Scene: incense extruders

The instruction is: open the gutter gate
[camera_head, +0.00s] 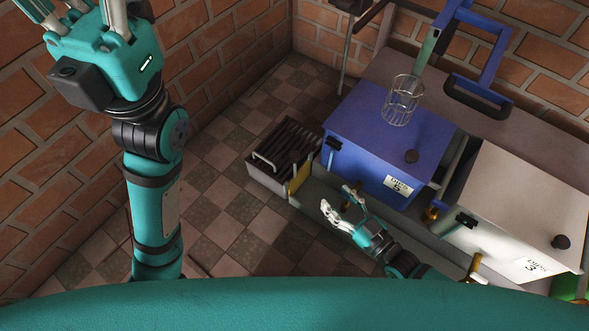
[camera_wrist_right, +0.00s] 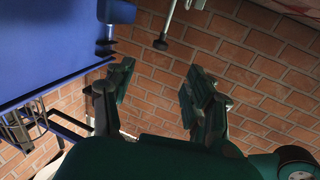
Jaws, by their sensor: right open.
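The gutter (camera_head: 330,205) runs along the floor in front of the extruders. A small yellow plate (camera_head: 299,178), which looks like its gate, stands upright across the gutter's left end, beside a dark slatted bin (camera_head: 286,150). My right gripper (camera_head: 337,197) is open and empty, just right of the plate and apart from it in the head view. In the right wrist view its fingers (camera_wrist_right: 155,88) are spread with only brick wall between them; I cannot make out the plate there. My left gripper (camera_head: 85,15) is raised at the top left, its fingertips cut off by the frame edge.
A blue extruder (camera_head: 365,135) stands behind my right gripper; it also fills the left of the right wrist view (camera_wrist_right: 45,45). A wire basket (camera_head: 403,100) sits on top. A pale extruder (camera_head: 525,205) stands to the right. The checkered floor (camera_head: 225,170) at left is clear.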

